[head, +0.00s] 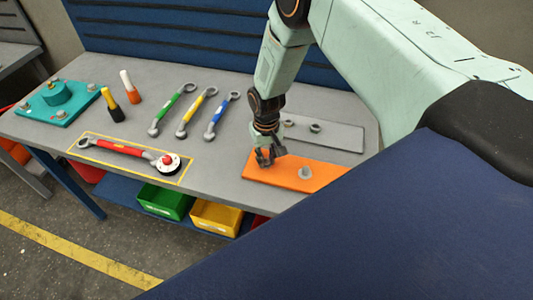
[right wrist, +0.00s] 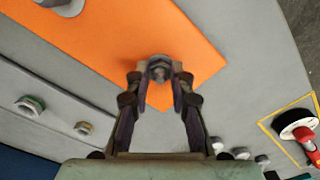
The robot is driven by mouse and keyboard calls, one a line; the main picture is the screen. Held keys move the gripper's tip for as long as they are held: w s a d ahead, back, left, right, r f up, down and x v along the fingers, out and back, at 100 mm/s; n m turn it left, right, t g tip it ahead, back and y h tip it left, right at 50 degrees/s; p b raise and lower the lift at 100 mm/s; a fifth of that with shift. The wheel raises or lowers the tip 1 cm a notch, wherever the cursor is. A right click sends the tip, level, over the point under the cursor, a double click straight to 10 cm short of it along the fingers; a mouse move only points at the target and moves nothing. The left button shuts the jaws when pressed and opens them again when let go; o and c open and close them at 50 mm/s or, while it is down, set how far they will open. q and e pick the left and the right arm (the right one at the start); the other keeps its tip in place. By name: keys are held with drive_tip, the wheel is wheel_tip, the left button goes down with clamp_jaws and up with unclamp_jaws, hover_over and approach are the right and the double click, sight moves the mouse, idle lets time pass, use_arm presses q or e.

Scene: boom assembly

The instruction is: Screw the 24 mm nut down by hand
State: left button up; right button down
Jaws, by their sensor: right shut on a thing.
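My right gripper (head: 268,156) is over the left end of the orange plate (head: 330,181). In the right wrist view its fingertips (right wrist: 160,76) are closed around a grey hex nut (right wrist: 158,64) at the orange plate. Whether the nut touches the plate, and its size, I cannot tell. The gripper hides the nut in the head view. A second grey bolt or nut (head: 304,173) stands farther right on the orange plate. My left gripper is not in view.
Behind lies a grey plate (head: 340,137) with nuts; one has a green band (right wrist: 30,105), another a yellow band (right wrist: 83,128). Green (head: 173,108), yellow (head: 196,112) and blue (head: 222,115) wrenches lie left. A red-handled tool (head: 120,149) lies in a yellow outline.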

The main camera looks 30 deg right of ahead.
drive_tip(key=shift+m, duration=1.1)
drive_tip(key=m+p, duration=0.2)
drive_tip(key=shift+r+m, duration=0.1)
drive_tip(key=shift+m, duration=0.3)
drive_tip(key=m+p, duration=0.1)
drive_tip(key=m, duration=0.2)
drive_tip(key=shift+m, duration=0.3)
drive_tip(key=m, duration=0.4)
drive_tip(key=shift+m, duration=0.8)
